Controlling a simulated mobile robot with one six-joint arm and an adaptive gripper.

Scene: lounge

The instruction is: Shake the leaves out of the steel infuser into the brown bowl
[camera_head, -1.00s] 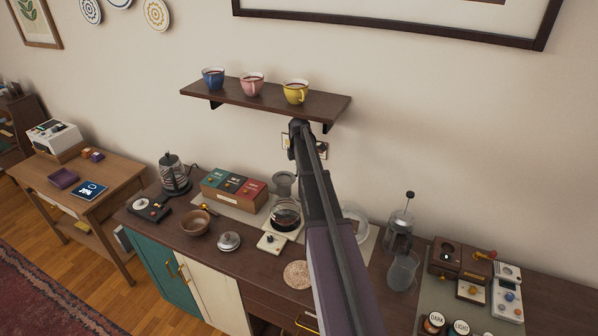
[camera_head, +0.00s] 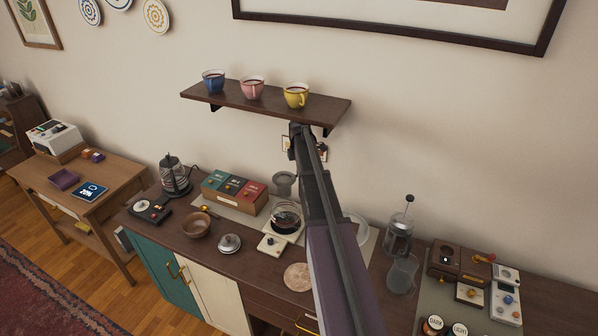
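The brown bowl (camera_head: 196,224) stands on the dark wooden counter, left of centre, with a small orange-brown thing at its far rim. A round silver piece with a knob on top (camera_head: 229,243) sits on the counter just right of the bowl; I cannot tell whether it is the steel infuser or a lid. I cannot make out the infuser for certain anywhere else. My arm reaches up across the middle of the view. My gripper (camera_head: 304,146) is at its far end, by the wall below the shelf and well away from the bowl. Its fingers are mostly hidden, and so is anything in them.
A wall shelf (camera_head: 240,103) with three filled cups is close above my arm's end. A French press (camera_head: 400,226) and glass jug (camera_head: 402,274) stand right.

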